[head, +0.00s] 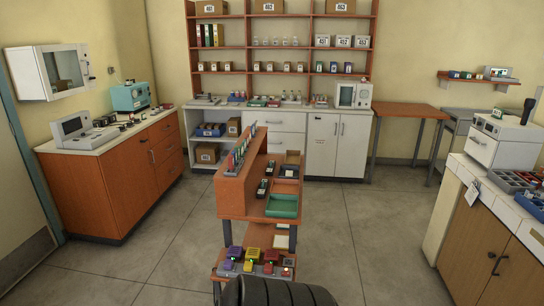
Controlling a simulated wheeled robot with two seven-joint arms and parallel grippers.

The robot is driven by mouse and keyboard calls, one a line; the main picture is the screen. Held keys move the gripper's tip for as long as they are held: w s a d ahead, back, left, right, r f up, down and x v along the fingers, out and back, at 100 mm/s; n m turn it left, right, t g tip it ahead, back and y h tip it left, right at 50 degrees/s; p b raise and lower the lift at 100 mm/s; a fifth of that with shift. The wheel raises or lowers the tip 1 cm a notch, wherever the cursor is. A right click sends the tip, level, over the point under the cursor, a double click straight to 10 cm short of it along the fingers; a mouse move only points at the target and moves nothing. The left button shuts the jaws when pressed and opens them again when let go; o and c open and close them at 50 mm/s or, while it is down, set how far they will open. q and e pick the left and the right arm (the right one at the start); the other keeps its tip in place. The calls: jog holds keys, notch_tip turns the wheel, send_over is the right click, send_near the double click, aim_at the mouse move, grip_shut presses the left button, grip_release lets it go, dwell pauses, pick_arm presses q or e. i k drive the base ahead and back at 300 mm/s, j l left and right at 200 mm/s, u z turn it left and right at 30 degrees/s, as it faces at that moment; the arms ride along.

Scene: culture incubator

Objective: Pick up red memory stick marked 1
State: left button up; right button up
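A row of small coloured items, which look like memory sticks, sits in a grey holder on the low front shelf of the orange bench at the bottom centre. A red one (270,257) stands right of a yellow one (251,256) and a purple one (233,253). Any number on the red one is too small to read. Neither of my grippers is in view.
The orange bench (234,197) carries a green tray (282,206) and several small dark devices. A wooden cabinet (135,185) stands at the left, a white-topped counter (478,223) at the right. Shelves and white cabinets line the back wall. Grey floor is clear on both sides of the bench.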

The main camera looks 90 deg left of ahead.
aim_at(230, 158)
jog(key=i+j+u, duration=0.2)
jog(key=u, duration=1.65)
jog(key=i+l+u, duration=0.1)
jog(key=u, duration=0.35)
jog(key=i+l+u, duration=0.15)
jog(key=u, duration=0.3)
jog(key=i+l+u, duration=0.15)
jog(key=u, duration=0.3)
jog(key=i+l+u, duration=0.1)
jog(key=l+u, duration=0.3)
jog(key=i+l+u, duration=0.25)
jog(key=l, duration=0.6)
jog(key=l+u, duration=0.3)
jog(key=l, duration=0.55)
